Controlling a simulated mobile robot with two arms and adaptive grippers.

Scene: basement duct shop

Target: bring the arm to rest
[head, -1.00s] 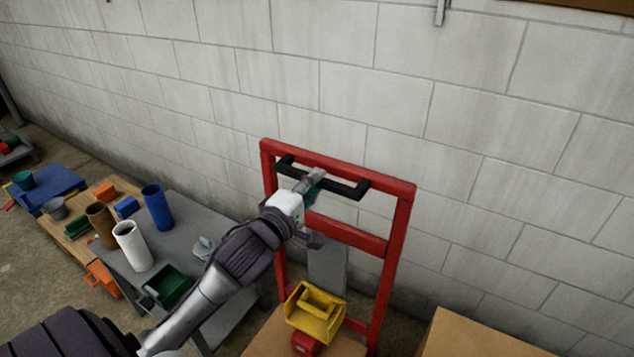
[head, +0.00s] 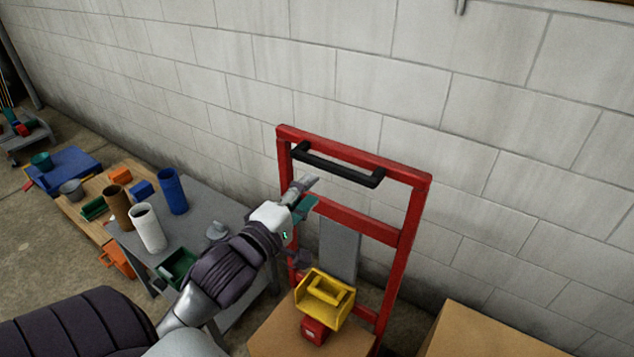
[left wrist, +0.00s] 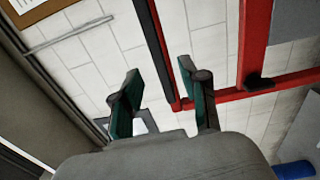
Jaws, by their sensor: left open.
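My left gripper (head: 305,192) is in front of the left post of a red frame (head: 405,262), below and left of its black handle (head: 338,164). The gripper is clear of the handle and nothing is between its fingers. In the left wrist view, the two green-padded fingers (left wrist: 165,100) stand apart, with the red frame (left wrist: 246,95) beyond them to the right. My right gripper does not show in either view.
A yellow bin (head: 325,298) and a red object (head: 314,331) sit on a cardboard box (head: 275,338) at the frame's foot. A grey table (head: 205,205) at left holds a blue cylinder (head: 172,191), a white cylinder (head: 149,229) and a green bin (head: 178,268). A block wall stands behind.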

